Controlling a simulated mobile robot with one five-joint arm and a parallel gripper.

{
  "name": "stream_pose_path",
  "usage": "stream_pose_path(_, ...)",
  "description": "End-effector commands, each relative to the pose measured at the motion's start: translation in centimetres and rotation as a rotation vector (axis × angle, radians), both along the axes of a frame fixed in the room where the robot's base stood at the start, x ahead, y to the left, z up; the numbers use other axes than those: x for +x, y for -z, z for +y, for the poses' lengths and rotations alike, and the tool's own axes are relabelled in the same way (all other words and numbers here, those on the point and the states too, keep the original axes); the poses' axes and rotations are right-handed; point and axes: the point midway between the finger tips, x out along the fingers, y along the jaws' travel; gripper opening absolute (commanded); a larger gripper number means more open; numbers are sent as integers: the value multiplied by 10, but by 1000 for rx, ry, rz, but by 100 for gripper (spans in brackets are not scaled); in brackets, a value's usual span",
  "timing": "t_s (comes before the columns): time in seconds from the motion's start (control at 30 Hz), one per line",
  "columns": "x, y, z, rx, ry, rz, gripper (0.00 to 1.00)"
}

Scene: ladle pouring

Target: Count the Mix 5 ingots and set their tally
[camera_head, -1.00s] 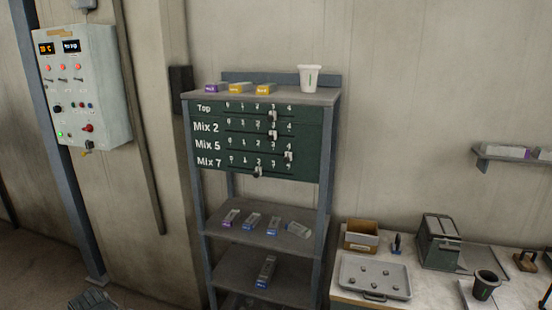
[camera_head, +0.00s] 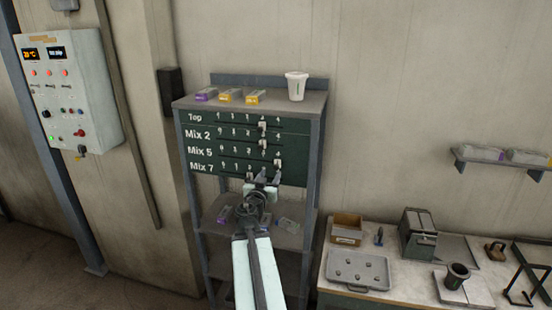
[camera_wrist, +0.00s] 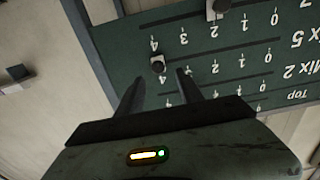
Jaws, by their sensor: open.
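The green tally board (camera_head: 200,142) hangs on the rack with rows Top, Mix 2, Mix 5 and Mix 7, each numbered 0 to 4. The Mix 5 slider (camera_head: 278,163) stands at 4. It also shows in the wrist view (camera_wrist: 157,64), just beyond the gap between my fingertips. My gripper (camera_head: 267,176) is open before the lower right of the board; it also shows in the wrist view (camera_wrist: 160,77). The Mix 7 slider (camera_wrist: 215,8) stands near 2. Ingots (camera_head: 224,214) lie on the shelf below, partly hidden by my arm; their labels are unreadable.
Three ingots (camera_head: 229,95) and a white cup (camera_head: 296,86) stand on the rack top. A control box (camera_head: 70,90) is on the left wall. The right bench (camera_head: 385,303) holds a tray (camera_head: 358,283) and a box (camera_head: 346,228). A wall shelf (camera_head: 500,162) is at right.

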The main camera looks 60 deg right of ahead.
Motion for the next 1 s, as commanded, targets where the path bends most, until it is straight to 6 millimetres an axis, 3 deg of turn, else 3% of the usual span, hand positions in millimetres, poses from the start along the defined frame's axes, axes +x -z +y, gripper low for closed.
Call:
stream_pose_path(0.27, 3, 1, -10, -2, -7, -2, 44)
stream_pose_path(0.63, 22, 1, -69, -1, -6, -1, 44)
stream_pose_path(0.9, 23, 1, -71, -1, -8, -1, 44)
stream_pose_path(1.0, 23, 1, -71, -1, -8, -1, 16)
